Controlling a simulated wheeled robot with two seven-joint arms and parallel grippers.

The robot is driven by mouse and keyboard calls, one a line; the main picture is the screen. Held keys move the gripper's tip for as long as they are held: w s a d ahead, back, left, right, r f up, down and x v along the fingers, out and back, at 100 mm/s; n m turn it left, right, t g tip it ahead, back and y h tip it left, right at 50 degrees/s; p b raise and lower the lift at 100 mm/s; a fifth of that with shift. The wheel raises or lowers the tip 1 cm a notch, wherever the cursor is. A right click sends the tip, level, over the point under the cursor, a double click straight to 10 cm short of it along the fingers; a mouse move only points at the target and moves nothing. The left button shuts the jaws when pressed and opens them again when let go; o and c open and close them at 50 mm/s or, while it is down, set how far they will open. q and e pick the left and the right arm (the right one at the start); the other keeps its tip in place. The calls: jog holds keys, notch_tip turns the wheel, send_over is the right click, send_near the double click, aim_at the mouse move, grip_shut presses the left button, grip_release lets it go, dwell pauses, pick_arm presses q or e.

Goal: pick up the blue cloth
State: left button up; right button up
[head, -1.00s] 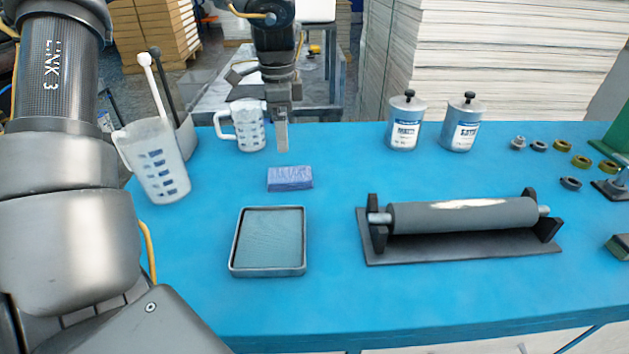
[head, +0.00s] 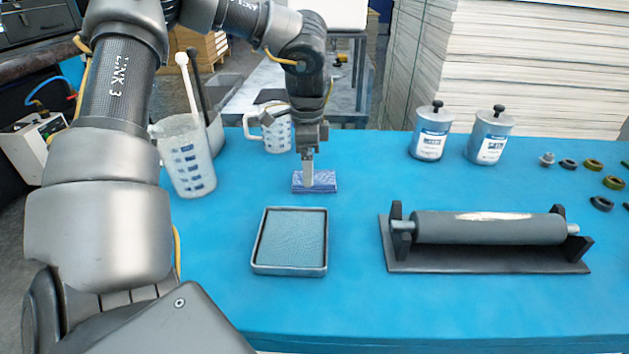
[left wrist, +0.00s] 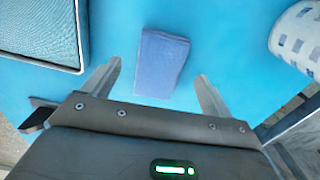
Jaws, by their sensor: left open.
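The blue cloth (head: 323,182) is a small folded block lying on the blue table behind the grey tray. In the left wrist view the cloth (left wrist: 160,62) lies between and just ahead of the two spread fingers. My left gripper (head: 308,172) is open and points down at the cloth in the head view; its fingers hide part of the cloth. In the left wrist view my left gripper (left wrist: 158,90) shows nothing held. Whether the fingertips touch the table cannot be told. My right gripper is not in view.
A shallow tray (head: 256,240) stands in front of the cloth. Two tins (head: 430,137) and a roller (head: 490,228) on a stand are to the right. Table around the cloth is clear.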

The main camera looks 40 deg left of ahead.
pick_arm(q)
jog(key=shift+f, duration=1.55)
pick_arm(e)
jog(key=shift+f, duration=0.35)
pick_arm(q)
jog(key=shift+c, duration=0.3)
jog(key=c, duration=1)
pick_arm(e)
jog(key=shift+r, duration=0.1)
pick_arm(q)
jog(key=shift+a+r, duration=0.1)
jog(key=shift+r, duration=0.05)
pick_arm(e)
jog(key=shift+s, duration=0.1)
